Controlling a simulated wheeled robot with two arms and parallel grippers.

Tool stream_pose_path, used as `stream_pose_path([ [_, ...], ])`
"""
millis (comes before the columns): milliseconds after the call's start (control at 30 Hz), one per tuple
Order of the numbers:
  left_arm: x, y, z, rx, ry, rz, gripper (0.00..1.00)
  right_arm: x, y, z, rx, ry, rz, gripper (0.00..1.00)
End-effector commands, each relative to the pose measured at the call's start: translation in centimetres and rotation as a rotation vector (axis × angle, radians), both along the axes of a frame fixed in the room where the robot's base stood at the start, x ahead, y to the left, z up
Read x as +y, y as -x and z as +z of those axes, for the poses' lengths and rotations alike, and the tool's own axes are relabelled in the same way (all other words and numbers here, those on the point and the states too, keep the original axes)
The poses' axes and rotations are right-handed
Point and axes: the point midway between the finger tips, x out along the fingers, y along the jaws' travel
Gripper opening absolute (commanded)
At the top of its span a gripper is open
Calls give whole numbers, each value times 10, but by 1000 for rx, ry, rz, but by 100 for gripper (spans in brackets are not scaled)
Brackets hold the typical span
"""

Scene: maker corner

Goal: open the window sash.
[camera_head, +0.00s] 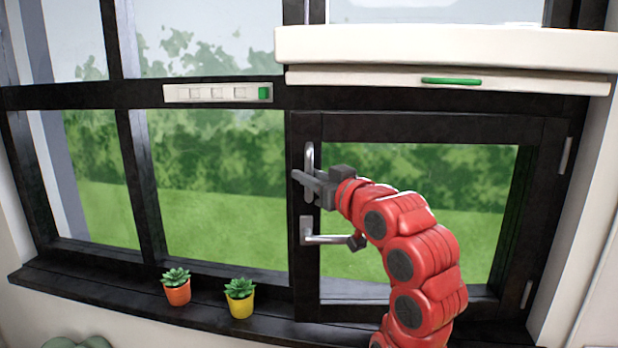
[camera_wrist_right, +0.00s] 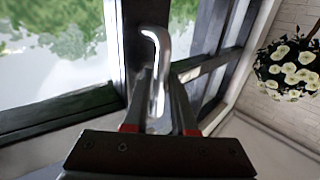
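The window sash (camera_head: 540,180) is the black-framed lower right pane, and it looks closed in its frame. A silver vertical pull handle (camera_head: 310,157) is on its left stile, also seen in the right wrist view (camera_wrist_right: 157,48). Below it is a silver lever handle (camera_head: 328,239) lying horizontally, pointing right. My right gripper (camera_head: 305,180) is at the pull handle, one finger on each side of the bar. In the right wrist view the bar runs between the fingers (camera_wrist_right: 159,88) with a narrow gap, so the gripper looks open. My left gripper is out of view.
An orange pot (camera_head: 177,293) and a yellow pot (camera_head: 241,303) with succulents stand on the sill to the left. A cream blind box with a green handle (camera_head: 451,81) hangs above the sash. A plant with white flowers (camera_wrist_right: 287,68) shows at the right wrist view's edge.

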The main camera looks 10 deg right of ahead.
Motion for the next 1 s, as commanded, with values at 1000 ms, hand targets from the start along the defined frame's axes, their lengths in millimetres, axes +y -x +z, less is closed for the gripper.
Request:
stream_pose_path([
  [1000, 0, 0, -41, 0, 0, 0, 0, -41, 100, 0, -10, 4, -8, 32],
])
